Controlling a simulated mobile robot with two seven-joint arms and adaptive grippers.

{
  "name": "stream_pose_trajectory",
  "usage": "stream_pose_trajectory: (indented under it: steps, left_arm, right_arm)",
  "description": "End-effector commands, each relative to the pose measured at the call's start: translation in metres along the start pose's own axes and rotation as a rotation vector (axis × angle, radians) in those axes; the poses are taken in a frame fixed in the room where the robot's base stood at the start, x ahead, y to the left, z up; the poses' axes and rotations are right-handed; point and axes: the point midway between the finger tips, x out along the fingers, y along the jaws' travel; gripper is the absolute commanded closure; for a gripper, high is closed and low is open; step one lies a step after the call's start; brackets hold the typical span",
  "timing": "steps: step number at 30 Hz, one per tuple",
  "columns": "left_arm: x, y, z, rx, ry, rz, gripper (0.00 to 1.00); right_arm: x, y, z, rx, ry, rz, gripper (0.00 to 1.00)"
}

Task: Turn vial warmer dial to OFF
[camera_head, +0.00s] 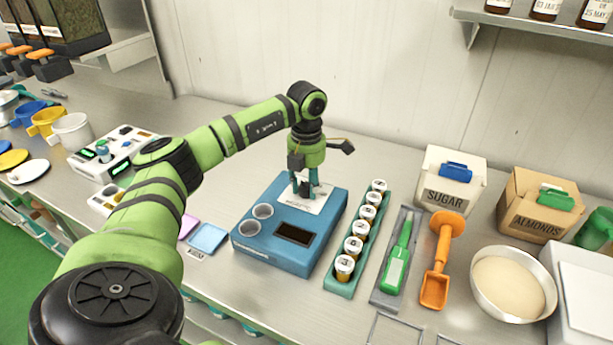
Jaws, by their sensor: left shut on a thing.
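The vial warmer (270,250) is a blue box on the metal counter. It has two round grey wells on its left, a dark display at its front and a white panel (316,207) at its back right. My left gripper (305,188) points down over the white panel, with its fingers shut on the dark dial (304,187). The fingers hide most of the dial, so its setting cannot be read. My right gripper is not in view.
A green rack (342,287) of several capped vials stands close to the warmer's right. Farther right are a green-handled tool (396,268), an orange scoop (437,270), a sugar box (449,181), an almonds box (538,208) and a white bowl (512,287). A wall shelf (540,28) hangs at upper right.

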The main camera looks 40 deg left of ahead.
Motion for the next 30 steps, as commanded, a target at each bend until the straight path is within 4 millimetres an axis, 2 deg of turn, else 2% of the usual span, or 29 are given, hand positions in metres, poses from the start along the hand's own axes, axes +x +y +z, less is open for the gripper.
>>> stream_pose_trajectory:
  steps: [9,25,26,27,30]
  left_arm:
    - [0.0009,-0.0005,-0.0003,-0.114,0.002,-0.001,0.95]
    - [0.0012,-0.0004,-0.0004,-0.136,0.003,-0.001,0.95]
    - [0.0012,-0.0004,-0.0004,-0.136,0.003,-0.001,0.54]
    - [0.0012,-0.0004,-0.0005,-0.136,0.003,-0.001,0.38]
    - [0.0009,-0.0003,-0.0003,-0.135,0.002,-0.001,0.38]
  right_arm:
    - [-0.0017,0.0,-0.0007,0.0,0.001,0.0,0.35]
    - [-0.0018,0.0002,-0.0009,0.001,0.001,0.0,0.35]
    - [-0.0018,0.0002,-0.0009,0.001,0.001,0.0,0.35]
    - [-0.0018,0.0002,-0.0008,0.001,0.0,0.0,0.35]
    - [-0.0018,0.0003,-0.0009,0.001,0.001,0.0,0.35]
